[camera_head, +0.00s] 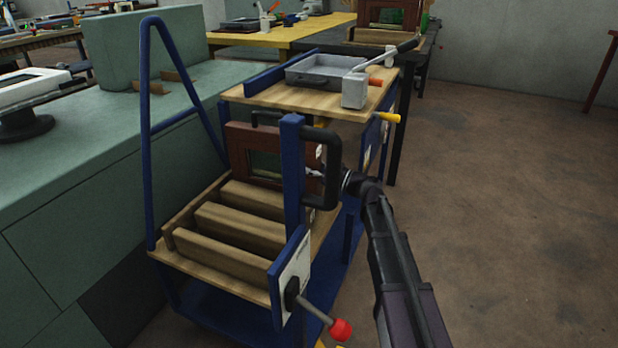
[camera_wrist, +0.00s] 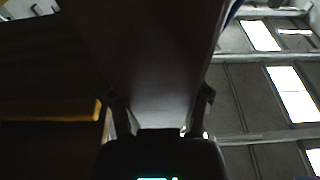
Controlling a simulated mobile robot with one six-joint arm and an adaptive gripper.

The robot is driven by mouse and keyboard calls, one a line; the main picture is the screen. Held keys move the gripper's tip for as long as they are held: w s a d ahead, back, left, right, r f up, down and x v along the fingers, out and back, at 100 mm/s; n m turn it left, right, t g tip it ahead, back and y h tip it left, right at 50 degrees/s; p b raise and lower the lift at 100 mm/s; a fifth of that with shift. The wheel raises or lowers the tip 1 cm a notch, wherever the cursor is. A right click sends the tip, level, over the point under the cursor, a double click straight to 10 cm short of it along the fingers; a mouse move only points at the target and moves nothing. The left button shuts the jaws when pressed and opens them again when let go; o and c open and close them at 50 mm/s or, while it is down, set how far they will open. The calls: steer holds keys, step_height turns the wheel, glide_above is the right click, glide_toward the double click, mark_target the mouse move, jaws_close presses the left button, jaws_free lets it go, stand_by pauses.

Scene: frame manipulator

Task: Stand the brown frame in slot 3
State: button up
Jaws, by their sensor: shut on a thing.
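The brown frame (camera_head: 238,150) stands roughly upright at the back of the slotted wooden rack (camera_head: 215,277) on the blue cart. Its lower edge is hidden behind the rear divider (camera_head: 255,200), so I cannot tell whether it touches the rack floor. A blue post covers part of its right side. My gripper (camera_head: 316,174) reaches in from the right and is shut on the frame's right edge. In the wrist view the brown frame (camera_wrist: 150,70) runs up between the two fingers of my gripper (camera_wrist: 160,112). No slot numbers are readable.
The blue post (camera_head: 292,170) and black handle (camera_head: 333,170) stand close to my gripper. A red-knobbed lever (camera_head: 340,329) sticks out at the cart's front. A grey tray (camera_head: 318,72) rests on the upper shelf. A green cabinet (camera_head: 80,170) is at left. Floor at right is clear.

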mark_target(319, 179)
steer(key=shift+f+b, duration=1.85)
steer(key=shift+b, duration=0.05)
steer(key=o, duration=1.3)
steer(key=shift+o, duration=0.2)
steer(key=shift+d, duration=0.15)
steer(key=b+v, duration=0.2)
steer(key=v, duration=0.9)
steer(key=shift+s+d, duration=0.25)
steer(key=shift+d, duration=0.1)
steer(key=shift+f, duration=0.25)
